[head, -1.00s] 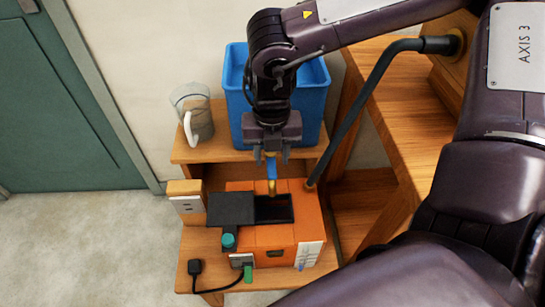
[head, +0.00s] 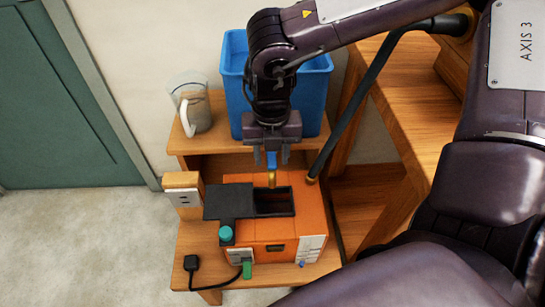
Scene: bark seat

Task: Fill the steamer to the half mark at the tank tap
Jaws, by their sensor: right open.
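The orange steamer (head: 262,231) sits on the low wooden shelf, its black lid (head: 228,201) swung open to the left. Its dark filling opening (head: 274,200) is under the brass tap spout (head: 272,180). The blue tap handle (head: 271,159) is on the front of the blue tank (head: 234,92). My right gripper (head: 271,157) is open, with its fingers pointing down on either side of the handle; I cannot tell whether they touch it. No water stream shows, and the level and half mark cannot be made out. My left gripper is not in view.
A clear jug (head: 190,101) stands left of the tank on the upper shelf. A wooden socket block (head: 182,188) and a loose black plug (head: 191,263) are left of the steamer. A dark hose (head: 359,105) runs down from the right to the steamer's back right corner.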

